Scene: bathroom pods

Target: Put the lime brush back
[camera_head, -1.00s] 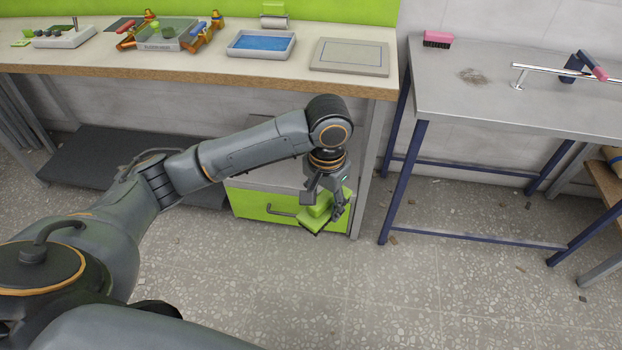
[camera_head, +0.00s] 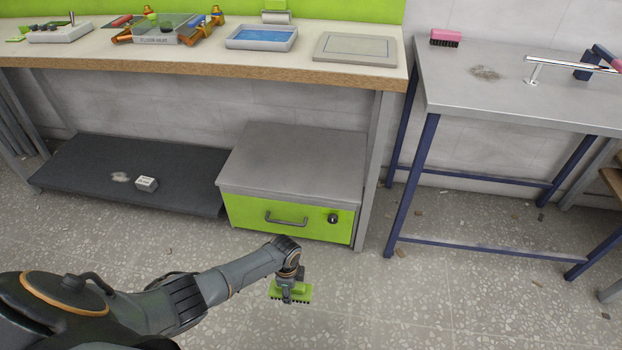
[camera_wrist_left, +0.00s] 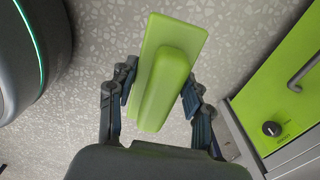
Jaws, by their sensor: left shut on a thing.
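The lime brush (camera_head: 297,292) is held by my left gripper (camera_head: 290,287), low over the floor in front of the grey and lime drawer cabinet (camera_head: 290,165). In the left wrist view the lime brush (camera_wrist_left: 170,75) has its ridge between the two fingers of my left gripper (camera_wrist_left: 162,95), which are shut on it. In the head view its dark bristles point down. The cabinet's lime drawer front (camera_head: 290,217) is shut and carries a bar handle and a dark knob. My right gripper is not in view.
A pink brush (camera_head: 445,38) stands on the grey metal table (camera_head: 540,100) at right. The workbench (camera_head: 200,65) holds a blue-filled tray (camera_head: 261,38), a flat panel (camera_head: 355,48) and a clear box. A small white box (camera_head: 146,184) lies on the dark low platform (camera_head: 110,165).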

